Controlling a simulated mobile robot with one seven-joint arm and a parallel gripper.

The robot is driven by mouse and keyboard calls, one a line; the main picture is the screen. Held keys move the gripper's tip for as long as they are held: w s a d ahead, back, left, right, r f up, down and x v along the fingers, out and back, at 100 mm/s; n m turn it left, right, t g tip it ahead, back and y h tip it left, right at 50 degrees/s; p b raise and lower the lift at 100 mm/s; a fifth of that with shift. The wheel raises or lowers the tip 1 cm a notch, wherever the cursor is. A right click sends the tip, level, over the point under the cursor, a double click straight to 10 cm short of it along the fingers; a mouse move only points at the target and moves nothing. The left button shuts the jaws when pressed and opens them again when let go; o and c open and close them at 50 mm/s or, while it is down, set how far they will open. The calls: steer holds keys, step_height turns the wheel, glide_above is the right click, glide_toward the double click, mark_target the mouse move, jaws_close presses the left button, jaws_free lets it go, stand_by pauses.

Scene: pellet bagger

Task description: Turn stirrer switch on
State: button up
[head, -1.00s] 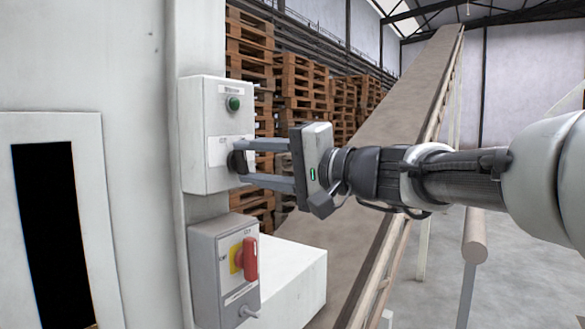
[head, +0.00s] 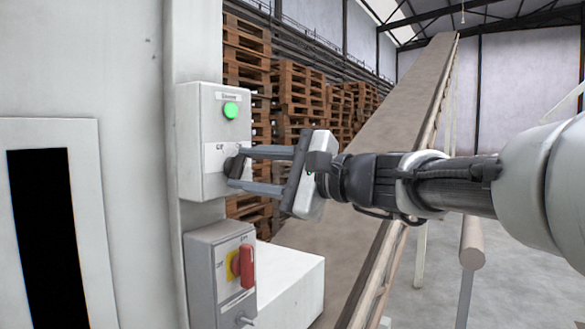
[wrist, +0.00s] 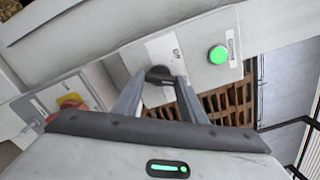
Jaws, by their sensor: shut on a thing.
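The stirrer switch is a black rotary knob (head: 235,166) on the pale grey control box (head: 190,140), below a green lamp (head: 231,110) that is lit bright. In the wrist view the knob (wrist: 159,75) sits between my fingertips, and the lit lamp (wrist: 218,55) is to its right. My gripper (head: 238,169) is shut on the knob, one finger above it and one below. The gripper is rolled, with its body tilted in the head view. The fingers partly hide the knob and the label beside it.
A second grey box with a red rotary handle on a yellow plate (head: 246,266) is just below. A white ledge (head: 290,285) juts out beside it. A sloping conveyor (head: 395,130) and stacked wooden pallets (head: 298,95) stand behind my gripper.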

steer(key=shift+m, duration=0.3)
steer(key=o, duration=1.1)
steer(key=shift+c, duration=0.2)
steer(key=shift+d, duration=0.1)
steer(key=b+v, duration=0.1)
steer(key=v, duration=1.6)
steer(key=shift+s, duration=0.2)
steer(key=shift+d, duration=0.1)
